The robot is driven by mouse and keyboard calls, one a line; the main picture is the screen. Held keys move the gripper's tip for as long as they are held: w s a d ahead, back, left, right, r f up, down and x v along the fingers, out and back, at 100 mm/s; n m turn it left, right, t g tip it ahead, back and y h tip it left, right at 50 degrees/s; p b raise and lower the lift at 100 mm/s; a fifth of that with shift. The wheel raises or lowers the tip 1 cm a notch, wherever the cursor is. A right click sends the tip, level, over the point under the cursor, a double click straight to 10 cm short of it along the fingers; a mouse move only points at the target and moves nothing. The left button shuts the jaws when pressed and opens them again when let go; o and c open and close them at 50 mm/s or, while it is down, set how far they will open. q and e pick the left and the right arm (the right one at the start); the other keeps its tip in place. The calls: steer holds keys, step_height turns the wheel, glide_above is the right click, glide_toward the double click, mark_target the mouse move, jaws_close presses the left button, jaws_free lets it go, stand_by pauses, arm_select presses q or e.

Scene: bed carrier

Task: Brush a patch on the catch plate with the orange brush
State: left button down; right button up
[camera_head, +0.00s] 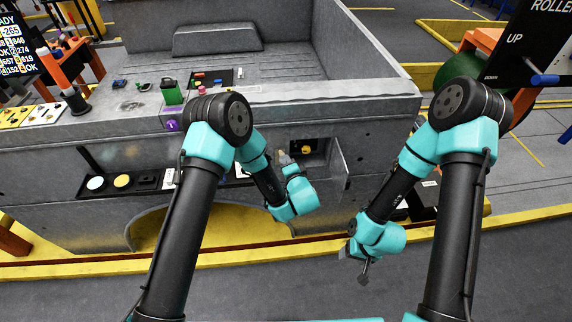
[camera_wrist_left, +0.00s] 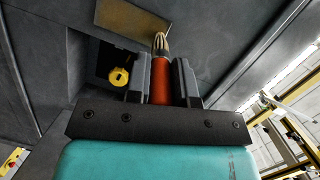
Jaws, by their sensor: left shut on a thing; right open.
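In the left wrist view my left gripper (camera_wrist_left: 161,82) is shut on the orange brush (camera_wrist_left: 160,85), with its tan bristle tip (camera_wrist_left: 161,43) pointing away from the jaws. Beyond the tip is a flat brownish plate (camera_wrist_left: 128,18), apparently the catch plate; the tip overlaps its edge, but I cannot tell whether they touch. In the head view my left gripper (camera_head: 286,164) is beside the opening in the grey carrier's front, and the brush is mostly hidden. My right gripper (camera_head: 358,262) is open and empty, low in front of the carrier.
A yellow knob (camera_head: 306,149) sits in the dark opening, and it also shows in the left wrist view (camera_wrist_left: 119,76). A small grey door (camera_head: 340,165) stands open at its right. A black shelf (camera_head: 140,182) with round pads runs along the carrier's front left. An orange-and-black tool (camera_head: 57,72) stands on top.

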arm_select(q)
steer(key=shift+f, duration=0.15)
steer(key=shift+f, duration=0.75)
steer(key=shift+f, duration=0.95)
steer(key=shift+f, duration=0.2)
steer(key=shift+f, duration=0.75)
steer(key=shift+f, duration=0.9)
steer(key=shift+r, duration=0.1)
